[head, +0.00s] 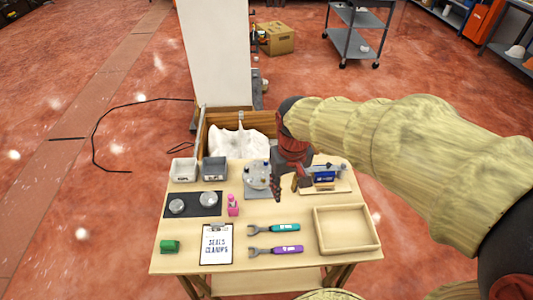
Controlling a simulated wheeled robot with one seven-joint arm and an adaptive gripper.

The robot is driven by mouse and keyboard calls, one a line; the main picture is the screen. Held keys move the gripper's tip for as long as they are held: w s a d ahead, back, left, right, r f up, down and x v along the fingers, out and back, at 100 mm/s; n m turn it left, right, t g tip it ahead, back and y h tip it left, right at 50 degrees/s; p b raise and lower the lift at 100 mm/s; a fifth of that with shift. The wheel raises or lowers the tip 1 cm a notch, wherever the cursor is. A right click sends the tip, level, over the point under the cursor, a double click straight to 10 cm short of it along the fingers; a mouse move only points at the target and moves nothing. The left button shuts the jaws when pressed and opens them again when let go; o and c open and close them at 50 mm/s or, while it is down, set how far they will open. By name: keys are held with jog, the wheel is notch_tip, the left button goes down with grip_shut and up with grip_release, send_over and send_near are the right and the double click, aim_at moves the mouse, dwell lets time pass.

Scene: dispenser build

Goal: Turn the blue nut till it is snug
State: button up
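My gripper (288,190) hangs over the back middle of the wooden table (195,262), dark red and black, pointing down.
A teal wrench (274,229) and a purple wrench (275,250) lie in front. An empty wooden tray (347,208) is at right.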

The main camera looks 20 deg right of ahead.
aim_at(267, 162)
jog(key=w+f+n+p, duration=0.1)
jog(key=w+f, duration=0.1)
jog(key=w, duration=0.4)
jog(key=w+d+f+n+g+p, duration=0.1)
jog(key=w+f+n+p, duration=0.1)
jog(key=w, duration=0.4)
jog(key=w+d+f+n+g+p, duration=0.1)
jog(key=w+f+n+p, duration=0.1)
jog(key=w+f, duration=0.2)
jog(key=shift+w+d+f, duration=0.15)
jog(key=shift+w, duration=1.4)
jog(key=w, duration=0.1)
jog(key=w+r+n, duration=0.1)
jog(key=w, duration=0.1)
jog(key=w+n, duration=0.1)
jog(key=shift+w+d+r+t, duration=0.1)
jog(key=shift+w+r+t, duration=0.15)
jog(key=shift+r+t, duration=0.15)
jog(key=shift+s+r+n, duration=0.1)
jog(key=shift+n, duration=0.3)
jog(key=shift+f+n, duration=0.25)
jog(key=shift+n, duration=0.15)
notch_tip(267, 162, down, 7)
jog(key=shift+f+b, duration=0.2)
jog(key=shift+b, duration=0.95)
jog(key=shift+c, duration=1.2)
grip_shut()
